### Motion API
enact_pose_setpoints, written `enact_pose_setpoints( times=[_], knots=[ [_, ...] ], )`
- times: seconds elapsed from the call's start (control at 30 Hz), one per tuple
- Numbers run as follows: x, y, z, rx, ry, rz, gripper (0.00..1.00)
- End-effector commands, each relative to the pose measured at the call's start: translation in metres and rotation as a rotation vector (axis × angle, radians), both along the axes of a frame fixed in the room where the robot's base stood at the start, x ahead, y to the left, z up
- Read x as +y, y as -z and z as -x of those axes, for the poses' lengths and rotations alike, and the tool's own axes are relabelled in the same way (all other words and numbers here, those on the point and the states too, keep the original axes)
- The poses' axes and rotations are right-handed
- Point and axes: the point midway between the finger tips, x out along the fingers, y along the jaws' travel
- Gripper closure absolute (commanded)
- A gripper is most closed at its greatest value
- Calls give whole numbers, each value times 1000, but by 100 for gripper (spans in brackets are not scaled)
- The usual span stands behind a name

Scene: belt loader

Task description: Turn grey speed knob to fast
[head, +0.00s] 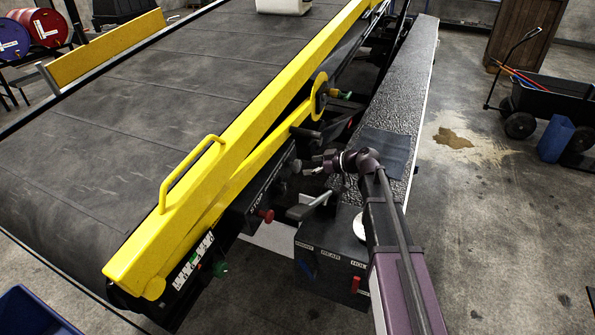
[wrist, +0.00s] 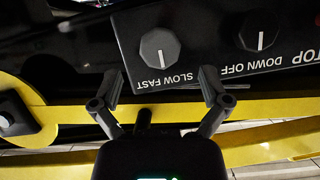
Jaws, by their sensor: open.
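The grey speed knob (wrist: 160,50) is a faceted dial on a black control panel (wrist: 205,62) in the wrist view. Its white line stands nearly straight up and down in the picture, and the words SLOW and FAST are printed upside down just below it. My gripper (wrist: 160,88) is open and empty, its two fingertips apart to the left and right below the knob, not touching it. In the head view my gripper (head: 312,163) is beside the belt's side panel, and I cannot make out the speed knob clearly there.
A yellow bar (wrist: 255,148) crosses behind the fingers. A red button (head: 266,215) and yellow rail (head: 230,145) are near my arm. A black box with a lever (head: 330,262) stands below.

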Motion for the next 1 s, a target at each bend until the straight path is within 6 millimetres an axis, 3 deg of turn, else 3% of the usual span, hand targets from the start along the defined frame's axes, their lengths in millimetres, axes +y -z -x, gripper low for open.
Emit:
enact_pose_setpoints(
  times=[0.3,0.8,0.87,1.0],
  knots=[
    [35,17,-13,0,-1,1,4],
    [44,19,-16,0,0,1,4],
    [44,19,-16,0,0,1,19],
    [44,19,-16,0,0,1,61]
  ],
)
